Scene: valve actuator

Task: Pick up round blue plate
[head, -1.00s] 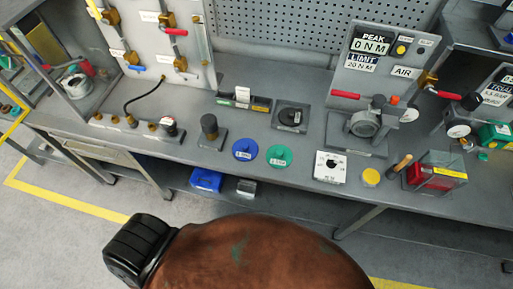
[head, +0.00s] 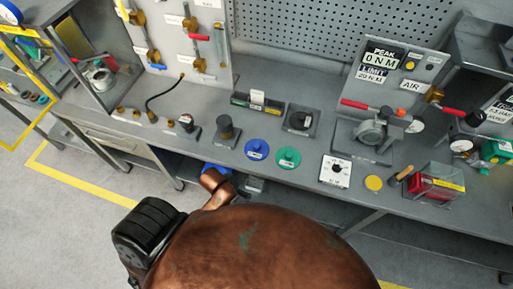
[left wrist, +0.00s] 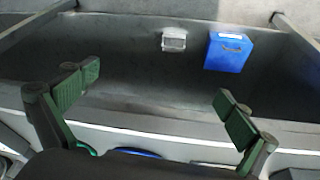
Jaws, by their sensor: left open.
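The round blue plate (head: 257,149) lies flat on the grey bench near its front edge, with a small raised knob and a white label. A similar round green plate (head: 288,158) lies just to its right. In the left wrist view, my left gripper (left wrist: 155,102) is open and empty, its green-padded fingers wide apart. A blue rim (left wrist: 138,154), which looks like the plate's edge, shows low between the fingers, mostly hidden by the gripper body. The gripper appears in front of the bench edge, apart from the plate. My right gripper is in neither view.
A dark cylinder on a base (head: 226,131) stands left of the blue plate, and a black knob block (head: 301,121) behind. A white dial box (head: 335,171) is to the right. A blue bin (left wrist: 229,52) and small clear box (left wrist: 174,40) sit on the lower shelf.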

